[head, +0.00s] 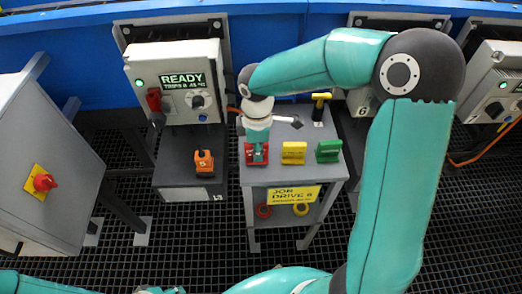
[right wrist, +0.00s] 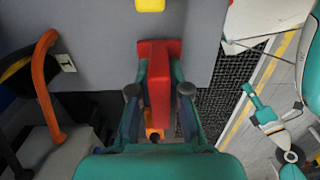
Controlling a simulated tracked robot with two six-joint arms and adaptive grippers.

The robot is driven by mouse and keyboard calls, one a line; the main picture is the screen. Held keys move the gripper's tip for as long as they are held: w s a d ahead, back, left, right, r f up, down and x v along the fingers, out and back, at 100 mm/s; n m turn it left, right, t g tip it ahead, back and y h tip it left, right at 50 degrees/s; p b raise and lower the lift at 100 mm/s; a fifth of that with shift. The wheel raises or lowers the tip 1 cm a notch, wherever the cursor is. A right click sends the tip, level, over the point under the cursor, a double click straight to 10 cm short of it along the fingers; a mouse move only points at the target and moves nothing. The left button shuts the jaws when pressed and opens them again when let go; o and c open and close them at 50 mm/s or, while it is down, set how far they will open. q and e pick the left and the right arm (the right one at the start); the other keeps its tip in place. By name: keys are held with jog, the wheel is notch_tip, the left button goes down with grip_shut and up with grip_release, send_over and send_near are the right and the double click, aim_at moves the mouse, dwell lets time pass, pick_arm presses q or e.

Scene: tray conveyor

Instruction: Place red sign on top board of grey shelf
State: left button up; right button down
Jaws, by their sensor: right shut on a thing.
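The red sign (head: 250,153) is at the left front of the top board of the grey shelf (head: 278,175), in line with a yellow sign (head: 293,152) and a green sign (head: 329,151). My right gripper (head: 258,152) comes down over it and is shut on it. In the right wrist view the red sign (right wrist: 159,85) stands between the two fingers, against the grey board (right wrist: 105,55). I cannot tell whether its base touches the board. Only a sliver of what may be my left gripper (head: 160,290) shows at the bottom edge; its jaws are hidden.
A yellow-handled tool (head: 320,106) stands at the board's back. Red and yellow rings (head: 264,211) lie on the lower board. A grey cabinet (head: 50,150) stands far left.

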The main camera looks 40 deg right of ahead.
jog(key=shift+f, duration=0.5)
jog(key=shift+f, duration=0.1)
jog(key=c, duration=1.1)
grip_release()
jog(key=shift+c, duration=0.2)
jog(key=shift+r, duration=0.6)
notch_tip(320, 180, up, 11)
jog(key=shift+p, duration=0.9)
